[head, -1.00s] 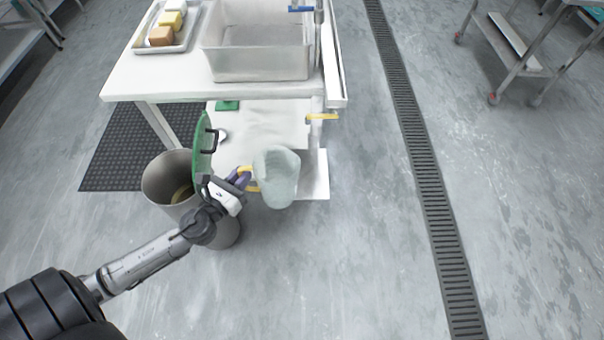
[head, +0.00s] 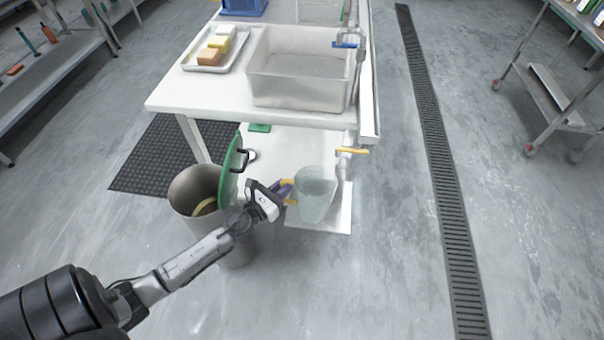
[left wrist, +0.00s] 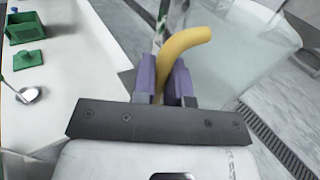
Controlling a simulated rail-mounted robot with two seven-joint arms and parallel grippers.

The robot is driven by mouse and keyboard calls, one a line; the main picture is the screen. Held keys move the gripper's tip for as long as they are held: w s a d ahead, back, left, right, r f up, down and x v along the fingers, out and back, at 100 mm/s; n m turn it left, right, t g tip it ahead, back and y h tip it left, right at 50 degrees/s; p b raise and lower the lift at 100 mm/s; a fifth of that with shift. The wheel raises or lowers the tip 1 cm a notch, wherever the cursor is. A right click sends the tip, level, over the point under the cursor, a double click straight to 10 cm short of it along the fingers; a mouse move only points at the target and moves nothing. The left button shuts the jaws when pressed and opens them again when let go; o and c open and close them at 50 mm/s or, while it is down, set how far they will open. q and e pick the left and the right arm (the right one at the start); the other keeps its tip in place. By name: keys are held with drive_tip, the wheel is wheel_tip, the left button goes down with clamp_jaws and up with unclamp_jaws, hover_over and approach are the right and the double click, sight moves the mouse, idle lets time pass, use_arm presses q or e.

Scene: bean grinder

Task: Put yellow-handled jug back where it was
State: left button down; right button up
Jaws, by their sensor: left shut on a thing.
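The clear jug (head: 317,198) with a yellow handle is in the head view, over the front right part of the white lower shelf (head: 272,160). It looks roughly upright, and I cannot tell whether its base touches the shelf. My left gripper (head: 285,191) is left of the jug, shut on its handle. In the left wrist view the purple fingers (left wrist: 164,80) close around the yellow handle (left wrist: 186,42), with the clear jug wall (left wrist: 235,55) to the right. The jug looks empty. My right gripper is not in view.
A steel pot (head: 190,190) with a green lid (head: 230,172) raised beside it stands left of the jug. The table (head: 215,95) with a sink basin (head: 300,75) is above the shelf. A yellow-handled tap (head: 352,151) is just above the jug. Open floor lies to the right.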

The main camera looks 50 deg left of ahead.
sight(300, 177)
use_arm(q)
drive_tip(key=w, duration=0.7)
drive_tip(key=shift+w+a+f+b, duration=0.1)
drive_tip(key=shift+w+a+b, duration=0.15)
drive_tip(key=shift+w+b, duration=0.05)
drive_tip(key=shift+w+f+b, duration=0.15)
drive_tip(key=shift+f+b, duration=0.4)
drive_tip(key=shift+f, duration=0.15)
drive_tip(key=shift+s, duration=0.25)
drive_tip(key=shift+w+f+b, duration=0.15)
drive_tip(key=shift+f+b, duration=0.1)
drive_tip(key=shift+b, duration=0.1)
drive_tip(key=c, duration=1.2)
unclamp_jaws()
drive_tip(key=shift+o, duration=0.3)
